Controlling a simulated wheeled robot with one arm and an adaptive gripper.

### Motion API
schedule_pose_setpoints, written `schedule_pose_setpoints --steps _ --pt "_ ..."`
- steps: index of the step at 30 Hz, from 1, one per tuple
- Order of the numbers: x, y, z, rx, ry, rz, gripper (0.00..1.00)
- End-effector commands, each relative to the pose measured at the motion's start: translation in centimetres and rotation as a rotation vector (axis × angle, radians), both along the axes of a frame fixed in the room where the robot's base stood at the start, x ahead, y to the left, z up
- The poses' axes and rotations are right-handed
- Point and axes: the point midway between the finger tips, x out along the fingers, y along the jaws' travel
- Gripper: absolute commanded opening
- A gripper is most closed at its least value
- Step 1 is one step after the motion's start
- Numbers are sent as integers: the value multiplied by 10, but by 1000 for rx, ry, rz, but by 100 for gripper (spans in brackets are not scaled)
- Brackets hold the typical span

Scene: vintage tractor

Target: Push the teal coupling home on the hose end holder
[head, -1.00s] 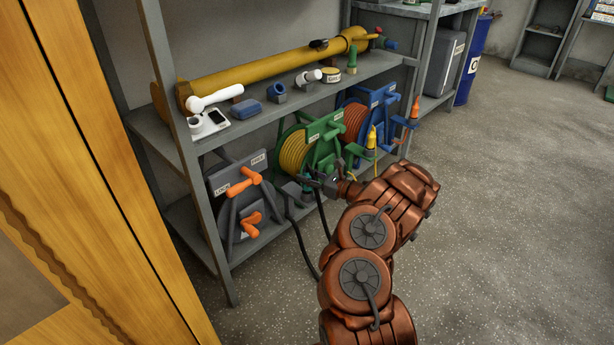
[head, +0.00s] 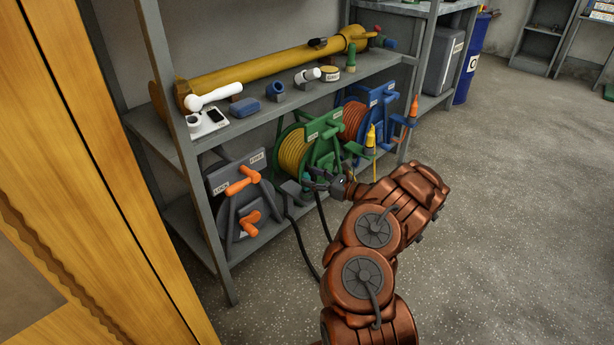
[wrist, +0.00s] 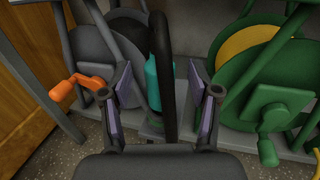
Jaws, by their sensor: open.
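The teal coupling (wrist: 152,85) shows in the wrist view as an upright teal strip. A thick black hose (wrist: 163,55) runs down in front of it and hides much of it. My gripper (wrist: 160,80) is open, with one finger to each side of the hose and coupling and gaps visible on both sides. The holder is mostly hidden; a small grey part (wrist: 152,127) shows low behind the hose.
The grey reel (head: 236,190) with orange handles (head: 243,183) stands left of my gripper. The green reel (head: 315,145) and blue reel (head: 365,120) stand to the right. The upper shelf (head: 290,100) overhangs them. The floor (head: 510,230) on the right is clear.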

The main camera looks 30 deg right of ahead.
Motion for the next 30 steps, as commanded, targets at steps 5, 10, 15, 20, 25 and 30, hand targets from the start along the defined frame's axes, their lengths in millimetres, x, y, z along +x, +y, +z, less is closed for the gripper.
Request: schedule_pose_setpoints --steps 5,10,15,20,25,30 --pt "-32 -20 1 0 -1 -6 61" --pt "-58 -33 0 -1 0 -5 61" --pt "-76 -42 0 1 0 -4 61" --pt "-82 -44 0 1 0 -1 61" --pt "-83 -44 0 1 0 0 61" --pt "-82 -43 0 1 0 1 61"
